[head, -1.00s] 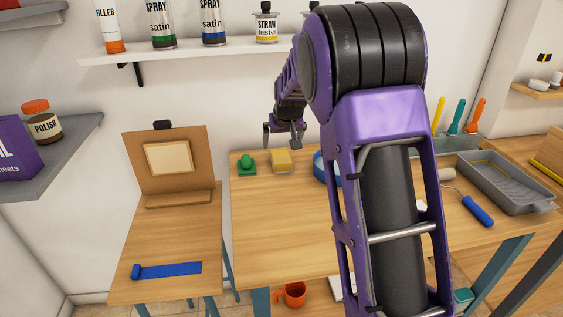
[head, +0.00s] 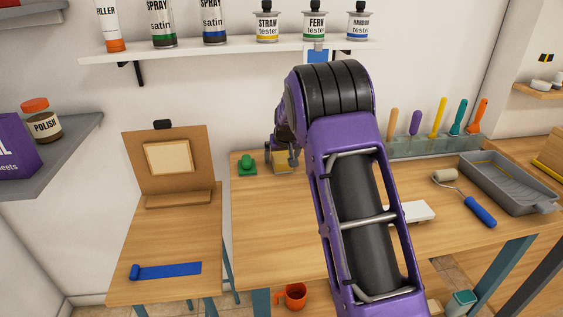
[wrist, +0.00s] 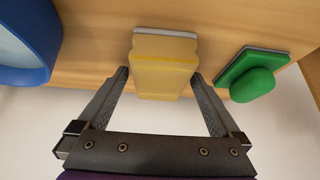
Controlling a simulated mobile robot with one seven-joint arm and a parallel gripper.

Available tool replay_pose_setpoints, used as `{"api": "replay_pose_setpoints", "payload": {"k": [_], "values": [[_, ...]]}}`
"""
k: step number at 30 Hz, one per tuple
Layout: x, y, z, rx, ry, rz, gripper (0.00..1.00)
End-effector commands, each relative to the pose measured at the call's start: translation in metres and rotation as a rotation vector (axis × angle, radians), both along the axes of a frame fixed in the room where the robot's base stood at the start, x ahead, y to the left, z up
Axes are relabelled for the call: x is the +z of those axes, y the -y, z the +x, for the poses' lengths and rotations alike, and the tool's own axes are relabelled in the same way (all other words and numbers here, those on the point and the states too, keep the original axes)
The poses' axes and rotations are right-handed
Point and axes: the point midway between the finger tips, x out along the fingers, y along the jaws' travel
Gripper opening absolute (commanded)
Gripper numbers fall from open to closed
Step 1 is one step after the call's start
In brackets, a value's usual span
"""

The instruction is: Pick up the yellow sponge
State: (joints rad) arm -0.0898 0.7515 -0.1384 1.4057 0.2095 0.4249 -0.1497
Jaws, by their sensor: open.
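The yellow sponge (head: 281,167) sits on the wooden table near its back left, partly hidden by my gripper in the head view. In the wrist view the sponge (wrist: 163,68) is a yellow block with a pale layer at its far end. My gripper (wrist: 160,80) is open, with one finger on each side of the sponge's near end. Small gaps seem to show between the fingers and the sponge. In the head view my gripper (head: 282,158) is at the sponge.
A green block with a rounded knob (head: 247,165) lies left of the sponge in the head view. A blue round thing (wrist: 25,45) is on the sponge's other side in the wrist view. The wall stands close behind. The table's front left (head: 270,225) is clear.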

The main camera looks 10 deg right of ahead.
Motion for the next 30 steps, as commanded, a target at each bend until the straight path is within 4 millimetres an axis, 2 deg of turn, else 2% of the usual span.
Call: {"api": "replay_pose_setpoints", "payload": {"k": [2,3,16,24,26,30], "values": [[0.001,0.000,0.000,0.000,0.001,0.000,1.00],[0.001,0.000,0.000,0.000,0.001,0.000,0.96],[0.001,0.000,0.000,0.000,0.001,0.000,0.20],[0.005,0.000,0.000,0.000,0.002,0.000,0.19],[0.012,0.000,0.001,0.001,0.004,-0.001,0.19],[0.039,0.000,0.001,0.002,0.006,-0.001,0.19]]}}
